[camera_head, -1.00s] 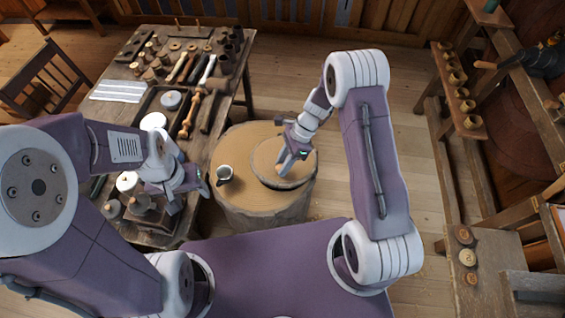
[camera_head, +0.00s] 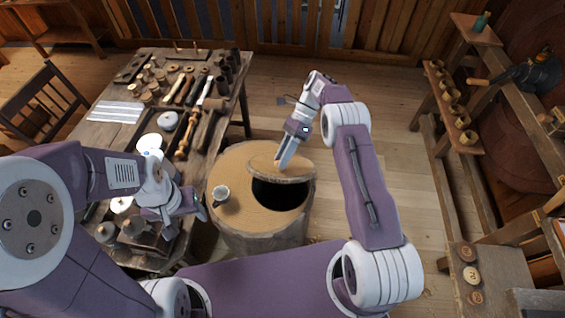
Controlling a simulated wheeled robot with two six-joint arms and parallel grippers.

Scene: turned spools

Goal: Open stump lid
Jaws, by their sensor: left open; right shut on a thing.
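The tree stump (camera_head: 232,172) stands on the floor in front of me. Its round wooden lid (camera_head: 292,178) is raised and tilted at the far right of the top, and a dark hollow (camera_head: 278,196) shows beneath its near side. My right gripper (camera_head: 281,165) is shut at the lid's upper face, on what is probably its knob, which the fingers hide. My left gripper (camera_head: 200,205) is open and empty, left of the stump near the workbench's edge.
The workbench (camera_head: 100,137) at left is crowded with spools and tools. A shelf rack (camera_head: 465,140) with cups stands at right. The floor (camera_head: 395,155) between stump and rack is clear.

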